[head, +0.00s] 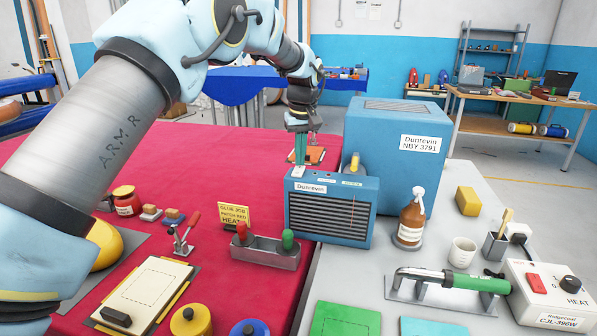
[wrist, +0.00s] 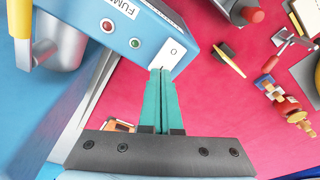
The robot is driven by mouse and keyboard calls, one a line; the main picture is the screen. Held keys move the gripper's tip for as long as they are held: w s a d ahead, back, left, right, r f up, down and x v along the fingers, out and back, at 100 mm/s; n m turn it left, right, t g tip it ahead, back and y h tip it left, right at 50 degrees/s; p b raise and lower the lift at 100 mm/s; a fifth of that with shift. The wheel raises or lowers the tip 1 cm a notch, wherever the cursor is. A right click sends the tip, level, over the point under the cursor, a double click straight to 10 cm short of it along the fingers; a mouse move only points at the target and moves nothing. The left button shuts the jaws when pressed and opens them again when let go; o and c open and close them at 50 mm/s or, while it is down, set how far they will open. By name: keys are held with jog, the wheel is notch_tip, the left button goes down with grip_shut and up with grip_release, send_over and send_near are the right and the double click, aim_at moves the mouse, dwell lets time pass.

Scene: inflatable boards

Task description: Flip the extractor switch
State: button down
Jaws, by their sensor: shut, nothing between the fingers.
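The extractor is a blue Dunrevin box (head: 330,217) with a dark front grille, standing at the left edge of the grey bench. A small white switch (head: 298,173) sits on its top at the left; in the wrist view the white switch (wrist: 173,52) shows beside a green and a red button and a label that reads "FUM...". My gripper (head: 300,162) points down with its teal fingers together, empty, right over the switch. In the wrist view the fingertips (wrist: 163,71) are at the switch's near edge and hide part of it. I cannot tell whether they touch it.
A taller blue Dunrevin unit (head: 395,150) stands behind, with a yellow-handled part (head: 355,165) between. A brown pump bottle (head: 411,218) is to the right. A white HEAT box (head: 546,290) with a red switch is at far right. The red mat (head: 190,160) lies left.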

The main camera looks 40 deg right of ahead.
jog(key=shift+f, duration=0.4)
jog(key=shift+r, duration=0.1)
jog(key=shift+r+p, duration=2.7)
jog(key=shift+r, duration=0.8)
